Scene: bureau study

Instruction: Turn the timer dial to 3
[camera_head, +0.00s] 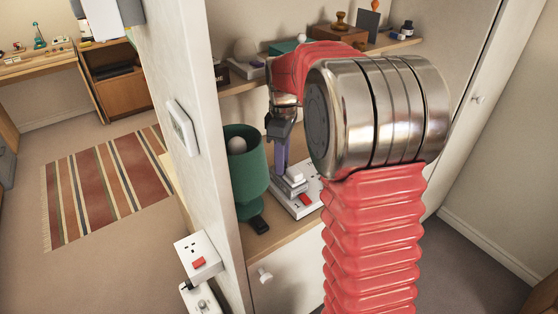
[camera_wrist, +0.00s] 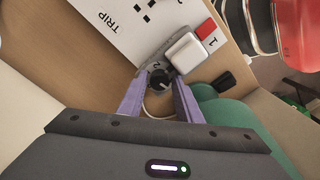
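The timer dial is a small black knob (camera_wrist: 160,79) on a grey face, with a numeral "2" visible just above it in the wrist view. A white plug-like block (camera_wrist: 185,53) sits beside it on the white socket panel (camera_wrist: 125,25). My gripper (camera_wrist: 160,82) has its two purple fingers on either side of the dial, tips close to it. I cannot tell whether they touch it. In the head view my gripper (camera_head: 281,163) points down over the grey and white stack on the socket panel (camera_head: 308,206); the dial is hidden there.
A green lamp (camera_head: 246,170) stands just left of my gripper, with a small black object (camera_head: 258,226) in front. A red switch (camera_head: 305,200) is on the panel. A wall panel edge (camera_head: 215,150) rises at the left, and a shelf with objects (camera_head: 403,41) lies above.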

